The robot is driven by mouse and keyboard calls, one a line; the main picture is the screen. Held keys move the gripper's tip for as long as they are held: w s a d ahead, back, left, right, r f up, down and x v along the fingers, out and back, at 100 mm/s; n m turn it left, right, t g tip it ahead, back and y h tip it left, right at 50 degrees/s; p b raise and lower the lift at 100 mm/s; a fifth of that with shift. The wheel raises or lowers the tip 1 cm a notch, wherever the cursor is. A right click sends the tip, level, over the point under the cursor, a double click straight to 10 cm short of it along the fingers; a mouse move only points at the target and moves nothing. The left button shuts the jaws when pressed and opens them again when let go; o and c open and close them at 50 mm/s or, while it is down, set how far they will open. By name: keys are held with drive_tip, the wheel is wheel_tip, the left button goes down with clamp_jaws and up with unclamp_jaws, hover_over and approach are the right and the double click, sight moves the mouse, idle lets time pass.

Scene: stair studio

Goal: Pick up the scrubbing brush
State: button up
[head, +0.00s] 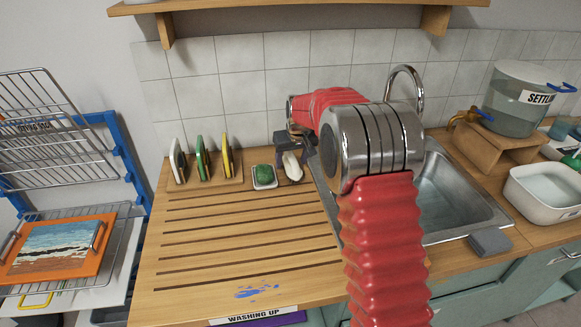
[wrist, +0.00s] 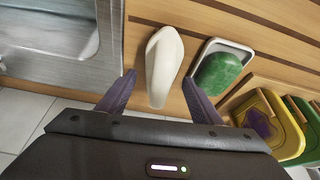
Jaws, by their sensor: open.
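The scrubbing brush appears to be the long cream-white piece (head: 292,167) on the wooden drainboard, just left of the sink; its bristles do not show. In the wrist view the brush (wrist: 164,62) lies lengthwise between my fingers, with a gap to each fingertip. My gripper (wrist: 158,78) is open and empty, pointing at the brush. In the head view my gripper (head: 294,148) is small and dark, right by the far end of the brush and partly hidden by my arm. I cannot tell how high the fingertips are above the wood.
A green soap-like piece (wrist: 217,73) in a white dish (head: 264,186) sits close beside the brush. A rack with several upright coloured pieces (head: 201,158) stands further left. The steel sink (head: 458,201) is to the right. The grooved drainboard (head: 235,232) in front is mostly clear, with a blue smear.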

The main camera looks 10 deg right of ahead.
sight(292, 156)
drive_tip(key=shift+c, duration=0.6)
drive_tip(key=c, duration=1.1)
wheel_tip(292, 156, up, 10)
drive_tip(key=shift+r, duration=0.1)
drive_tip(key=o, duration=0.5)
drive_tip(key=c, duration=0.3)
drive_tip(key=a, duration=0.9)
drive_tip(key=shift+s+a+r, duration=0.1)
drive_tip(key=shift+s+a, duration=0.05)
drive_tip(key=shift+a, duration=0.1)
